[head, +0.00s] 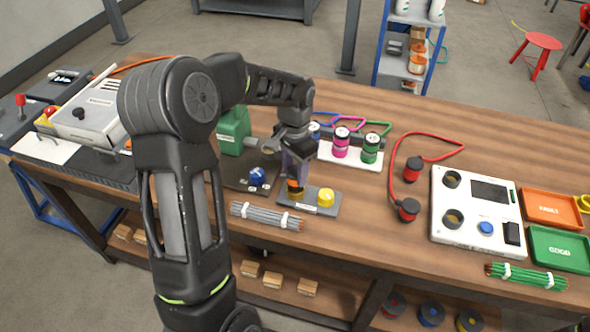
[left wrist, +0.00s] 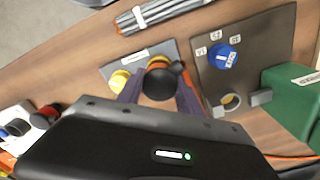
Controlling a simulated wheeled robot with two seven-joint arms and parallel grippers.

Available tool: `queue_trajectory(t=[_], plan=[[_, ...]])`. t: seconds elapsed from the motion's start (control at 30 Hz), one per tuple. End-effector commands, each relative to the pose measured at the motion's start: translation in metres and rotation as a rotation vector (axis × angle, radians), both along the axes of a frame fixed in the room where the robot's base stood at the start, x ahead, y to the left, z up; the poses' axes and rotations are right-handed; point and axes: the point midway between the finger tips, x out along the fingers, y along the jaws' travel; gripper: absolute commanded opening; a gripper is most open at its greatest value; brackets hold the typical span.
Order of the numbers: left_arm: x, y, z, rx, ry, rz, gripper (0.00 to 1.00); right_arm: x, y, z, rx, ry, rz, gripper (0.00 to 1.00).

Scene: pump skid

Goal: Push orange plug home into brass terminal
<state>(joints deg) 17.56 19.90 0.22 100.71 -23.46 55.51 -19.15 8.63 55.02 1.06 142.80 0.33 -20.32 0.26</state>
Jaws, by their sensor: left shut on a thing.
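My left gripper (head: 296,178) is shut on the orange plug (head: 295,187), above the small grey holder plate (head: 322,206). In the left wrist view, the plug's round black top (left wrist: 160,83) sits between the purple fingers, with orange showing behind it. I cannot tell whether the plug is clear of the holder. My right gripper is not in view.
A yellow plug (head: 326,197) stands on the grey holder, close to the held plug. A grey cable bundle (head: 266,216) lies in front. A green housing (head: 232,131) stands behind the dark plate.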

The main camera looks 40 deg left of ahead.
Motion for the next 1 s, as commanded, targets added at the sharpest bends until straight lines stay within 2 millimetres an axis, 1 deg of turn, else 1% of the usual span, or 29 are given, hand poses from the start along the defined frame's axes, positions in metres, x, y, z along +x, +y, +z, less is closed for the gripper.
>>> queue_trajectory(t=[1.0], plan=[[0.0, 0.0, -0.021, 0.0, 0.0, 0.0, 0.0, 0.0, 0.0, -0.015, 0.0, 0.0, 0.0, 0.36]])
